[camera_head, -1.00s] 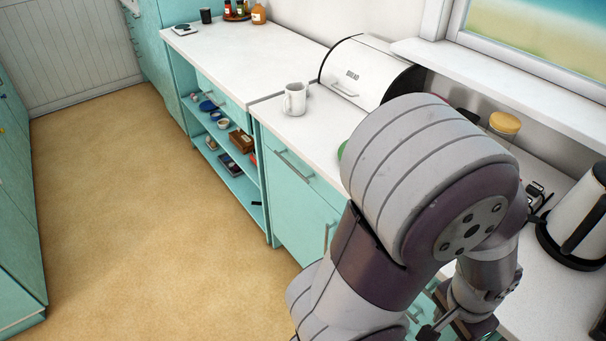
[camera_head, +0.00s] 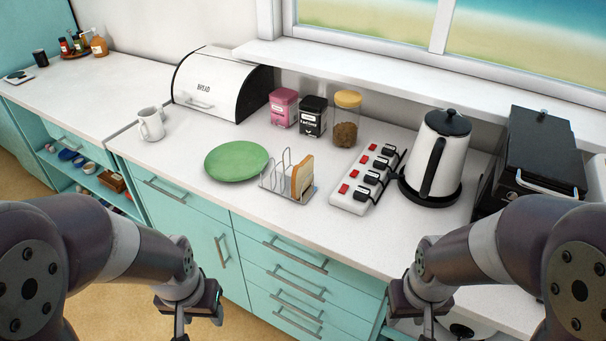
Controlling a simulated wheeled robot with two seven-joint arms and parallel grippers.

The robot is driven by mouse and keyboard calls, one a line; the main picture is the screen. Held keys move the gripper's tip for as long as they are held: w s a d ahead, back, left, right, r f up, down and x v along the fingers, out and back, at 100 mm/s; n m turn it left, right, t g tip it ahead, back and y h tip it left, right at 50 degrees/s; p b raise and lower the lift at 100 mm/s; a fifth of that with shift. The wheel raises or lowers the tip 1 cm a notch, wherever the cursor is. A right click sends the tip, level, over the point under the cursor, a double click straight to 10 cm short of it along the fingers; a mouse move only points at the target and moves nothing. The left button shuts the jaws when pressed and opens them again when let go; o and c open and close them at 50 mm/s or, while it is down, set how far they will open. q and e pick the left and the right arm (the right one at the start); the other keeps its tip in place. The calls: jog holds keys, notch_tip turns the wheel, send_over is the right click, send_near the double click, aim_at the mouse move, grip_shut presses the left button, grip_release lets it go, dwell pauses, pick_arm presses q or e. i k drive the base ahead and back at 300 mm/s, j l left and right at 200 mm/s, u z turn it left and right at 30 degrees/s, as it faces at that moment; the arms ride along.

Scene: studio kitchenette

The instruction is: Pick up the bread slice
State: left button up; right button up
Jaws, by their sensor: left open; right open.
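A bread slice (camera_head: 302,177) stands upright at the right end of a wire toast rack (camera_head: 271,175) on the white counter. My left gripper (camera_head: 199,326) is low at the lower left, in front of the teal cabinets, and looks open and empty. My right gripper (camera_head: 408,332) is low at the lower right, partly cut off by the bottom edge, and is open. Both grippers are below the counter top and well apart from the slice.
A green plate (camera_head: 236,161) lies left of the rack. A power strip (camera_head: 366,179) and kettle (camera_head: 433,158) stand to its right. Behind are a pink tin (camera_head: 284,107), a black tin (camera_head: 312,116), a jar (camera_head: 345,120) and a bread bin (camera_head: 217,86). Counter in front is clear.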

aim_at(300, 172)
jog(key=z, duration=1.85)
jog(key=u, duration=1.85)
jog(key=i+j, duration=0.4)
